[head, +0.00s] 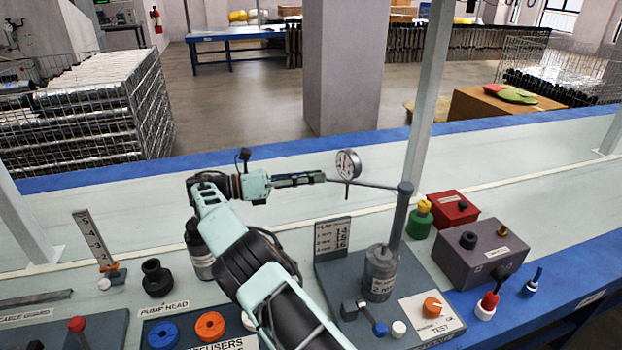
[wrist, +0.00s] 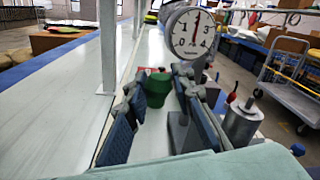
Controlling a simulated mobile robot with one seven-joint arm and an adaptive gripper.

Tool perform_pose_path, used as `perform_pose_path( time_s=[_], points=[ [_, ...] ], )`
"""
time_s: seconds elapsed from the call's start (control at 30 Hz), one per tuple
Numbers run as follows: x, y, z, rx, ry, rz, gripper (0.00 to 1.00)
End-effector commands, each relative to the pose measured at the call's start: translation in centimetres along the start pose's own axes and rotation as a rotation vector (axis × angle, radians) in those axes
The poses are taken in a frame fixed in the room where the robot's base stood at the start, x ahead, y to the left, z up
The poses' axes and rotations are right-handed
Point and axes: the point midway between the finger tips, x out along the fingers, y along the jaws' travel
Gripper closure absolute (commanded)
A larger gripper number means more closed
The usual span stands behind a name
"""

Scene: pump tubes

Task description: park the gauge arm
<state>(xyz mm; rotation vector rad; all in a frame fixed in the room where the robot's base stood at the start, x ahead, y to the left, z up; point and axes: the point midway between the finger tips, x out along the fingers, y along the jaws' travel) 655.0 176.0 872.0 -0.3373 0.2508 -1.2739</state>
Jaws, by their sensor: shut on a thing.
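The gauge arm (head: 378,185) is a thin grey rod running left from the top of an upright grey post (head: 398,222). A round white dial gauge (head: 348,164) stands on the rod near its left end. The dial (wrist: 193,33) faces the camera in the wrist view, its needle near upright. My gripper (head: 323,177) reaches in from the left and is shut on the gauge arm's left end, beside the gauge. The exact contact is too small to see clearly. In the wrist view the fingers (wrist: 160,95) flank the view below the dial.
Below the gauge arm stands a grey cylinder (head: 380,272) on a dark base plate, with a labelled card (head: 332,236) behind it. A green container (head: 419,220), red box (head: 453,209) and grey box (head: 480,250) stand right of the post. The pale bench beyond is clear.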

Motion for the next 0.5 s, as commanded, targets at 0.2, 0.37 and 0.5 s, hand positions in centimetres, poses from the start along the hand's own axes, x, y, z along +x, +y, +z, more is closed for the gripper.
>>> perform_pose_path(
  time_s=[0.2, 0.37, 0.5],
  points=[
    [0.59, 0.28, 0.8, 0.013, -0.01, 0.007, 1.0],
    [0.59, 0.25, 0.82, 0.013, -0.009, 0.007, 0.72],
    [0.52, 0.27, 0.65, 0.01, -0.008, 0.007, 0.62]
  ],
)
